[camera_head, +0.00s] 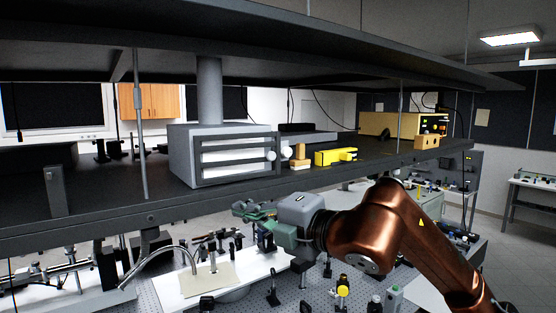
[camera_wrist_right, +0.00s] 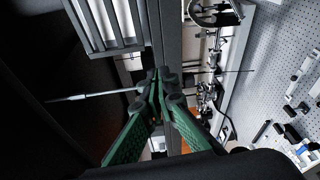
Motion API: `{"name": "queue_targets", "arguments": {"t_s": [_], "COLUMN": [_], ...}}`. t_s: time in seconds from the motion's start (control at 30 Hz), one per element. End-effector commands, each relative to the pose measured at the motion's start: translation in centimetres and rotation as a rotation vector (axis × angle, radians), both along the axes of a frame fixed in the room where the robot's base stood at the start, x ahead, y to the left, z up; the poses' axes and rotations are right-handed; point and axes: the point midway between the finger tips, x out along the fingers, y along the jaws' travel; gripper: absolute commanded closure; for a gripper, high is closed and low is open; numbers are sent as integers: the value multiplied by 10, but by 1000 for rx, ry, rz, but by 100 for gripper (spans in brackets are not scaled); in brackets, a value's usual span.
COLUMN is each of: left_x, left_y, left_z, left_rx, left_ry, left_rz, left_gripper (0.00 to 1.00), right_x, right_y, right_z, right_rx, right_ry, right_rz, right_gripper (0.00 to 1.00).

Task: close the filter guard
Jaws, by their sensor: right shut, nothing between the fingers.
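A grey filter box (camera_head: 180,150) with a round duct on top stands on the dark shelf. Its barred guard (camera_head: 236,158) shows across the front, with white panels behind the bars and a pale round knob (camera_head: 271,155) at its right end. I cannot tell whether the guard sits flush. The bars also show at the top of the right wrist view (camera_wrist_right: 97,48). My right gripper (camera_head: 243,209) is below the shelf's front edge, under the box and apart from it. Its green fingers (camera_wrist_right: 158,82) are shut and empty. My left gripper is not in view.
The shelf edge (camera_head: 130,218) runs between my right gripper and the box. Yellow devices (camera_head: 335,157) stand right of the box. A thin upright rod (camera_head: 140,125) rises left of it. Below, the optical table (camera_head: 315,290) is crowded with posts and mounts.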

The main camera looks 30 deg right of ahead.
Motion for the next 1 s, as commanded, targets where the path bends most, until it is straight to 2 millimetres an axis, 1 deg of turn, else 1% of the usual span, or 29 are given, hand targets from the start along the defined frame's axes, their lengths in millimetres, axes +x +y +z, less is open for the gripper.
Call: {"name": "queue_targets", "arguments": {"t_s": [0.03, 0.1, 0.2, 0.3, 0.37, 0.47, 0.57, 0.8, 1.0], "left_x": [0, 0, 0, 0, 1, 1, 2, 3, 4], "left_y": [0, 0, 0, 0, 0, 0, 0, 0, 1], "left_z": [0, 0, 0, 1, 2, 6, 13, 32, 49], "left_rx": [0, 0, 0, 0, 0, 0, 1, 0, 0], "left_ry": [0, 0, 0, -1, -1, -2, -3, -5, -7], "left_rz": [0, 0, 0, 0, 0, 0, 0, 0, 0], "left_gripper": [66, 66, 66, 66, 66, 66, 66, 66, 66], "right_x": [-11, -25, -41, -47, -46, -34, -16, 34, 68], "right_y": [-33, -69, -104, -121, -125, -126, -127, -128, -131], "right_z": [26, 49, 68, 77, 78, 79, 79, 81, 81], "right_rx": [23, 66, 118, 147, 154, 156, 154, 153, 153], "right_ry": [-24, -39, -56, -64, -63, -62, -60, -61, -63], "right_rz": [-105, -223, -332, -384, -394, -397, -395, -391, -392], "right_gripper": [100, 100, 100, 100, 100, 100, 100, 100, 100]}}
